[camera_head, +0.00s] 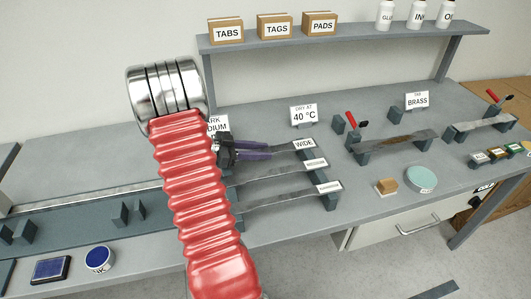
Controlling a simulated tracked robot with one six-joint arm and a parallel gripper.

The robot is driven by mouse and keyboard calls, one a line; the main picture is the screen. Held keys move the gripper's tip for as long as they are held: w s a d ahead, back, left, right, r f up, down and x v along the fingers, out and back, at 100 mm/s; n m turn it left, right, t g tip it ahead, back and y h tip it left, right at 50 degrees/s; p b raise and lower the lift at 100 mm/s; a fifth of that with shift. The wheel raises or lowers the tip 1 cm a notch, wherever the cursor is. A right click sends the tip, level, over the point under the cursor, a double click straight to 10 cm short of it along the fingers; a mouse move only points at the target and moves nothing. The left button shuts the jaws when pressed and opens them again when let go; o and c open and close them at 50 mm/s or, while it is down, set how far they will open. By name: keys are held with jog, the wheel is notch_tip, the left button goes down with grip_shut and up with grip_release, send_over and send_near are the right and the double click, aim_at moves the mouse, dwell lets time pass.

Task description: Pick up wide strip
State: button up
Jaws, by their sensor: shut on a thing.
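The wide strip (281,149) is a flat grey metal strip on the bench, its right end beside the "WIDE" label (304,145). My gripper (266,153) has dark purple fingers that reach in from the left and are shut on the wide strip. The strip's left part is hidden by the fingers and by my red ribbed arm. Whether the strip is raised off its supports cannot be told.
Two similar strips, a middle one (280,177) and a front one (280,199), lie close in front, with labels at their right ends. Red-handled clamp fixtures (353,122) stand to the right. A shelf (330,33) with boxes and bottles runs behind.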

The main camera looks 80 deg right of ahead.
grip_shut()
jog(key=shift+r, duration=0.15)
notch_tip(320, 180, up, 10)
dwell(0.7)
